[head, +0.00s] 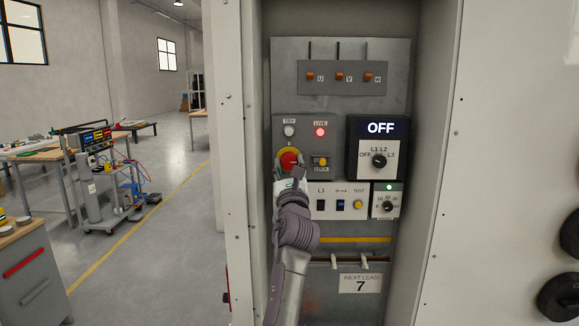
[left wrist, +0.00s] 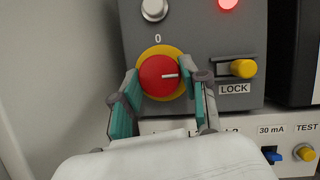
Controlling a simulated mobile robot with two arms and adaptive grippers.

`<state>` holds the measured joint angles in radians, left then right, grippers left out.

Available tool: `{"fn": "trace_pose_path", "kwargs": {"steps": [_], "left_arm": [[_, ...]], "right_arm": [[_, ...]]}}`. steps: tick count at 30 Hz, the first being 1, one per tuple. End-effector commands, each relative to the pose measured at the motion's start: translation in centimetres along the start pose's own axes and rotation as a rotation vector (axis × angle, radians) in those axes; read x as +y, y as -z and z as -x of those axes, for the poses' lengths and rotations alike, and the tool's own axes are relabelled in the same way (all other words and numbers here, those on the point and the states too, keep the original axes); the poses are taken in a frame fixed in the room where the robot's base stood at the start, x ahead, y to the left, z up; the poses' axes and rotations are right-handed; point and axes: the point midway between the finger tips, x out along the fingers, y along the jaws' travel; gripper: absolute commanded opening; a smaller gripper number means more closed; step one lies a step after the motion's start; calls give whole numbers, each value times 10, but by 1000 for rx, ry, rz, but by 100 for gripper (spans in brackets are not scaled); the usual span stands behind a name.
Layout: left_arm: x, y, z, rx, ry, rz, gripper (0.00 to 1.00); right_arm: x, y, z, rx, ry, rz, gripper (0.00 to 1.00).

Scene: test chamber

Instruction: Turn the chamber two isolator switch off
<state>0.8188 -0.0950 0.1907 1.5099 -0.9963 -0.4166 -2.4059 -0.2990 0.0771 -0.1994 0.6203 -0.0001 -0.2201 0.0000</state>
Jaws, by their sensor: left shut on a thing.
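The isolator switch is a red rotary knob (head: 289,160) on a yellow ring, low on a grey panel box (head: 305,150) inside the open cabinet. In the left wrist view the knob (left wrist: 157,80) has a white mark pointing right, while the "0" label is above it. My left gripper (head: 291,174) is shut on the knob, with one teal-padded finger on each side, as the left wrist view (left wrist: 160,75) shows. The LIVE lamp (head: 320,131) glows red. The yellow LOCK piece (head: 320,161) sits to the right of the knob. My right gripper is not in view.
A black selector unit (head: 377,135) reading OFF stands to the right. Below are a white strip with a blue switch (head: 340,205), a yellow TEST button (head: 357,204) and a small dial (head: 388,206). The cabinet's left wall (head: 235,150) is close to my arm.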

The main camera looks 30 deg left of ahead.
Motion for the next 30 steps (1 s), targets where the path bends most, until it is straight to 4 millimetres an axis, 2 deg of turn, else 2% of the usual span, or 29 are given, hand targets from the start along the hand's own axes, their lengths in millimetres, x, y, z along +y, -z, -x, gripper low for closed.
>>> {"fn": "trace_pose_path", "kwargs": {"steps": [8,14,24,30], "left_arm": [[0,1,0,0,-7,14,10],[-1,3,1,2,-36,87,10],[-2,3,1,9,-145,345,10],[-4,0,0,15,-218,520,10]], "right_arm": [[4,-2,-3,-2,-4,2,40],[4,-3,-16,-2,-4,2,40],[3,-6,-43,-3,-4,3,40],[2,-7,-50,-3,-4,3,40]]}}
